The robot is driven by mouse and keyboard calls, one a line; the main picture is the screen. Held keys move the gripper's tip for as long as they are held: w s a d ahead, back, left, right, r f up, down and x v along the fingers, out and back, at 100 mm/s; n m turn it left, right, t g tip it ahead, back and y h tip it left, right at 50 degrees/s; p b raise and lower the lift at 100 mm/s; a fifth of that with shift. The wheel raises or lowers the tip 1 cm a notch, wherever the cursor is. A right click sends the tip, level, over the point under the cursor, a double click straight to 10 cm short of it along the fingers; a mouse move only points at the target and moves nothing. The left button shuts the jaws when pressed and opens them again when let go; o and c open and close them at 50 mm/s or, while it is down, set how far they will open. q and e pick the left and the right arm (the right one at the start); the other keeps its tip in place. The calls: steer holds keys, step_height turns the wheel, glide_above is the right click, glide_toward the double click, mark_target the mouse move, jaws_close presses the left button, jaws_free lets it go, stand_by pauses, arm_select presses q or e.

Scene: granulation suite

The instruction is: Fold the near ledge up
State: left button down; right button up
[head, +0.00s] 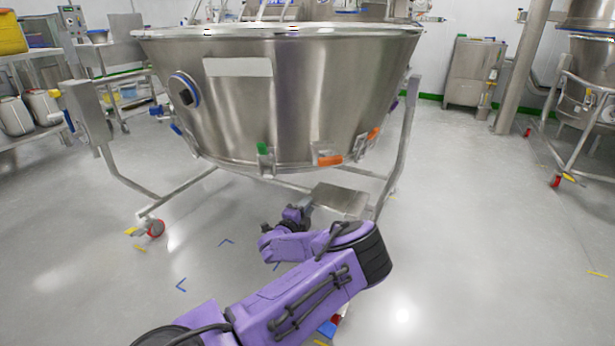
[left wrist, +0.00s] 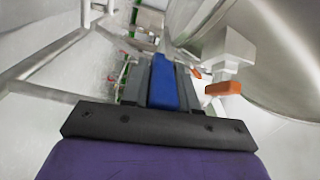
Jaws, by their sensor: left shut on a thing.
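The near ledge is a flat grey metal plate (head: 342,198) low under the big steel bowl, beside the right leg of its frame. It looks roughly level, sticking out toward me. My left gripper (head: 305,209) is at the plate's left front corner, shut on its edge. My right gripper is in neither view.
The floor in front and to the right is clear.

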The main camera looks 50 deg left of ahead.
arm_select(q)
steer(key=c, duration=1)
jaws_free()
steer(key=shift+r, duration=0.1)
steer(key=shift+o, duration=0.2)
steer(key=p+v, duration=0.3)
steer(key=v, duration=0.7)
steer(key=shift+s, duration=0.25)
steer(key=shift+d, duration=0.1)
